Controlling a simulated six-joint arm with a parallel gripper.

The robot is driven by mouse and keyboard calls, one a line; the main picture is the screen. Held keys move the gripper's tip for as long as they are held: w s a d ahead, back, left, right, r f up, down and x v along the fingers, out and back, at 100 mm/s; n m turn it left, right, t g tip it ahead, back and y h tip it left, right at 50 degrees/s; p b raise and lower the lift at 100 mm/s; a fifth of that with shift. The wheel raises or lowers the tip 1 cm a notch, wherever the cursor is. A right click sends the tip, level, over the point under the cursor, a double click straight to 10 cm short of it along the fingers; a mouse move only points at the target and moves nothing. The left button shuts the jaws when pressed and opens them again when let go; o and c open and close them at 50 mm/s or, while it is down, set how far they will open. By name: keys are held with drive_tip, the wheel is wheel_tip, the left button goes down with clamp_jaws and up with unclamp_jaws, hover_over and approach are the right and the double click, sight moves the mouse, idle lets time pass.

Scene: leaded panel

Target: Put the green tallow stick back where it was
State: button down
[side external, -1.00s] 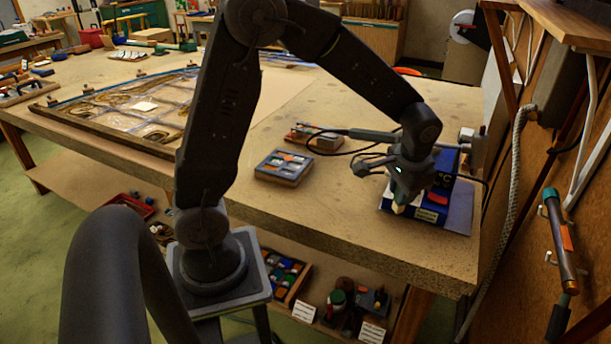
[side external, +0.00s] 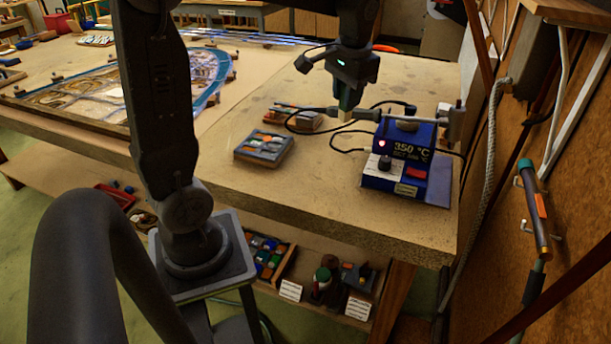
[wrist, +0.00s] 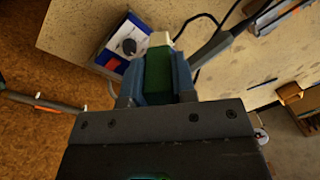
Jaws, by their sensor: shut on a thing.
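The green tallow stick (wrist: 158,70) is clasped between the two blue-grey fingers of my gripper (wrist: 157,80) in the wrist view. Its cream end (wrist: 160,39) sticks out past the fingertips. In the side view my gripper (side external: 347,98) points down over the bench, just behind and left of the blue soldering station (side external: 410,146). The stick's pale end (side external: 345,115) shows below the fingers; its green body is mostly hidden there. The station's display reads 350 °C and a red light is lit.
A compartment tray (side external: 264,149) lies on the workbench (side external: 300,195), left of the station. The soldering iron (side external: 330,110) and its cable run close to my gripper. The leaded panel (side external: 110,90) lies at left. A lower shelf holds a bin of coloured pieces (side external: 268,256). The front bench top is clear.

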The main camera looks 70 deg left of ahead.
drive_tip(key=s+a+n+h, duration=0.1)
drive_tip(key=s+a+n, duration=0.2)
drive_tip(key=s+a, duration=0.4)
drive_tip(key=s+a+n+h, duration=0.1)
drive_tip(key=s+a+n, duration=0.3)
drive_tip(key=s, duration=0.6)
drive_tip(key=shift+m, duration=0.3)
drive_tip(key=shift+w+d+f, duration=0.95)
drive_tip(key=shift+w+f, duration=0.75)
drive_tip(key=shift+f, duration=1.05)
drive_tip(key=shift+w+d+f, duration=0.9)
drive_tip(key=shift+w+f, duration=0.75)
drive_tip(key=shift+f, duration=1.05)
drive_tip(key=shift+w+d+f, duration=0.95)
drive_tip(key=shift+w+f, duration=0.75)
drive_tip(key=shift+f, duration=1.05)
drive_tip(key=shift+f, duration=0.1)
drive_tip(key=c, duration=0.9)
unclamp_jaws()
drive_tip(key=shift+c, duration=0.2)
